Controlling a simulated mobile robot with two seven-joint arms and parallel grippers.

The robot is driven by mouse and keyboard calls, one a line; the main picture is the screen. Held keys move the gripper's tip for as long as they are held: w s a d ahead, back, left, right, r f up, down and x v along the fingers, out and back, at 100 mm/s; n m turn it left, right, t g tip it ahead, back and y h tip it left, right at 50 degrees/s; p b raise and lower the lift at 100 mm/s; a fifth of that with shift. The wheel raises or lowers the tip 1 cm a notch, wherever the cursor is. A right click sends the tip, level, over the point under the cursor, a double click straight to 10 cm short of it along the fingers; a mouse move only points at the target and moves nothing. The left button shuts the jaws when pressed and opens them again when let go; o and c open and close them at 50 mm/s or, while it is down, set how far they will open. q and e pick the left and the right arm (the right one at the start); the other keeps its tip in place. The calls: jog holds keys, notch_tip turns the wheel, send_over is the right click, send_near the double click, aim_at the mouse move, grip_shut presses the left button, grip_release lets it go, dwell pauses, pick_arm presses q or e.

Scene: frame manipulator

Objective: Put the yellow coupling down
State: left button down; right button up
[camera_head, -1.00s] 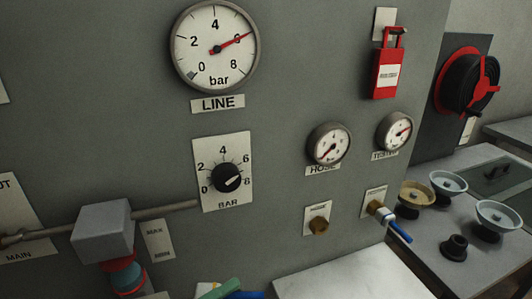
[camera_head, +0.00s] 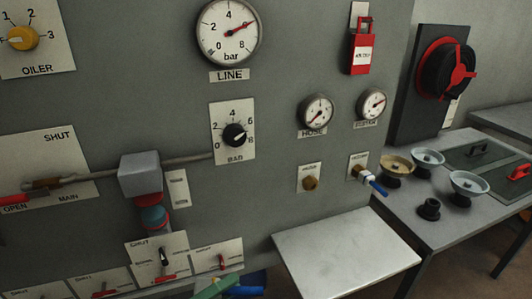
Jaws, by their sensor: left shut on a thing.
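I cannot pick out any yellow surface of the coupling there. My right gripper is not in view. On the panel, a blue coupling (camera_head: 377,187) sits in the right port, and a bare brass port (camera_head: 310,183) is to its left.
The shelf below the ports is bare. To the right, a table (camera_head: 405,210) carries several bowls (camera_head: 468,185) and a small black ring-shaped piece (camera_head: 429,209). A grey filter block (camera_head: 140,175) and small valve levers (camera_head: 163,257) stick out of the panel at the left.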

pick_arm(q)
jog(key=shift+s+a+f+g, duration=0.2)
jog(key=shift+a+f+g, duration=0.2)
jog(key=shift+a+f, duration=0.75)
jog(key=w+a+r+n+t+y, duration=0.2)
jog(key=w+a+n+t+y, duration=0.2)
jog(key=a+n+t+y, duration=0.5)
jog(key=shift+w+a+r+n+y, duration=0.2)
jog(key=shift+a+n+y, duration=0.7)
jog(key=shift+y, duration=2.5)
jog(key=shift+d, duration=0.15)
jog(key=shift+w+d, duration=0.1)
